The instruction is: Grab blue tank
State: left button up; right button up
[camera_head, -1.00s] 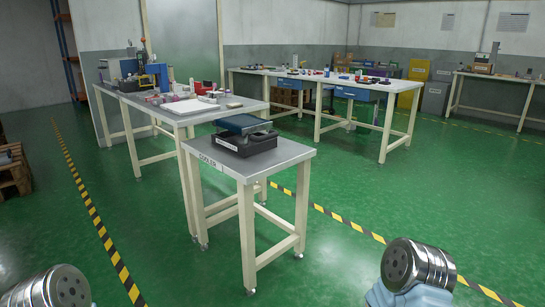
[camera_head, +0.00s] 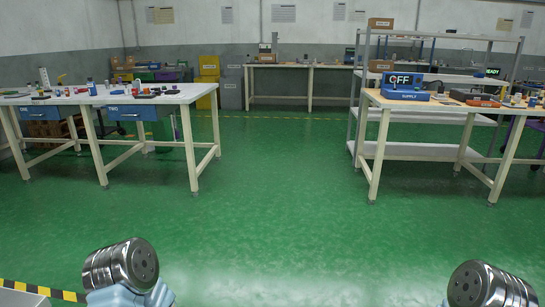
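I cannot make out a thing that is surely the blue tank. A blue box (camera_head: 404,95) marked SUPPLY, with an OFF display above it, stands on the left end of the right table (camera_head: 450,109). A small blue item (camera_head: 91,83) stands among other small things on the left table (camera_head: 170,95). Neither is near my arms. Metal rounded ends of my two arms show at the bottom edge, apart from each other and touching nothing. No gripper fingers show, so my grippers are out of view.
Open green floor (camera_head: 275,195) lies between the two tables. A grey shelf rack (camera_head: 420,152) stands behind the right table. A long bench (camera_head: 310,67) runs along the back wall, with yellow (camera_head: 209,68) and grey cabinets (camera_head: 232,87) left of it.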

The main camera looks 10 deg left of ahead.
aim_at(91, 86)
jog(key=i+u, duration=0.1)
jog(key=i, duration=0.4)
jog(key=i+l+u, duration=0.1)
jog(key=i, duration=0.4)
jog(key=i+l, duration=0.15)
jog(key=i, duration=0.4)
jog(key=i+j+u, duration=0.15)
jog(key=i+u, duration=0.15)
jog(key=u, duration=0.15)
jog(key=i+u, duration=0.3)
jog(key=u, duration=0.15)
jog(key=i+u, duration=0.3)
jog(key=u, duration=0.15)
jog(key=i+u, duration=0.25)
jog(key=i, duration=0.3)
jog(key=i+u, duration=0.25)
jog(key=i, duration=0.3)
jog(key=i+z, duration=0.15)
jog(key=i, duration=0.25)
jog(key=i+j+z, duration=0.2)
jog(key=i, duration=0.15)
jog(key=i+j+z, duration=0.15)
jog(key=i, duration=0.25)
jog(key=z, duration=0.65)
jog(key=i+j+z, duration=0.15)
jog(key=j+z, duration=0.2)
jog(key=i+j+z, duration=0.1)
jog(key=j+z, duration=0.6)
jog(key=j, duration=0.15)
